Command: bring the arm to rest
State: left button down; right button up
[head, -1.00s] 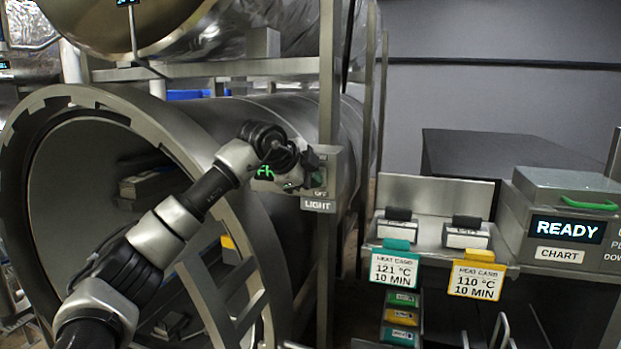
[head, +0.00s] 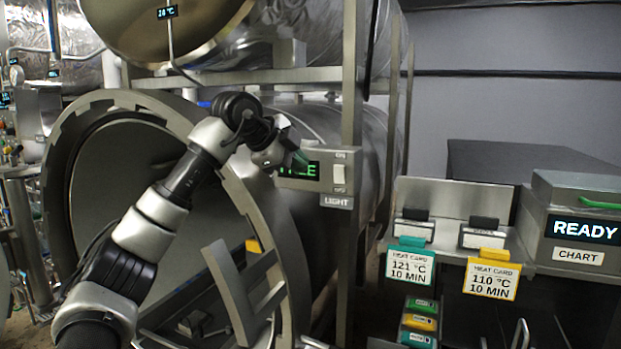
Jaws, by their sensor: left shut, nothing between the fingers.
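My left arm reaches up from the lower left in the head view, in front of the open retort (head: 88,140). My left gripper (head: 290,158) is at its end, shut and empty. It is in front of the left part of the light switch box, partly covering the green display (head: 313,170). The white rocker switch (head: 339,180) is uncovered to the right of the gripper, above the LIGHT label (head: 337,201). I cannot tell whether the gripper touches the box. My right gripper is not in view.
A steel post (head: 354,80) stands behind the switch box. To the right, a shelf holds the 121 °C card (head: 411,266) and the 110 °C card (head: 491,279). A grey box reading READY (head: 585,229) stands at the far right. A yellow-tabbed metal frame (head: 235,285) is below the arm.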

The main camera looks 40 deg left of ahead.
pick_arm(q)
jog(key=w+d+f+m+h, duration=0.1)
jog(key=w+d+f+h, duration=0.3)
jog(key=f, duration=0.5)
jog(key=w+d+f+m+h, duration=0.1)
jog(key=w+d+f+h, duration=0.2)
jog(key=d+f, duration=0.35)
jog(key=w+d+f+m+h, duration=0.1)
jog(key=w+d+f+h, duration=0.25)
jog(key=f, duration=0.65)
jog(key=s+f+n+t+y, duration=0.25)
jog(key=f+n, duration=0.25)
jog(key=f, duration=1.1)
jog(key=s+f+n+t+y, duration=0.2)
jog(key=s+f+n+y, duration=0.15)
jog(key=f, duration=1.15)
jog(key=s+f+n+g+y, duration=0.55)
jog(key=s+f, duration=1.45)
jog(key=f, duration=0.4)
jog(key=s+d+f+g, duration=0.1)
jog(key=s+f, duration=0.3)
jog(key=s, duration=0.7)
jog(key=s+d+f+n+g+y, duration=0.1)
jog(key=s+f+g, duration=0.3)
jog(key=s, duration=0.8)
jog(key=s+d+f+n+g, duration=0.1)
jog(key=s+d+f+g, duration=0.2)
jog(key=s, duration=0.9)
jog(key=shift+s+f, duration=0.15)
jog(key=shift+f, duration=0.6)
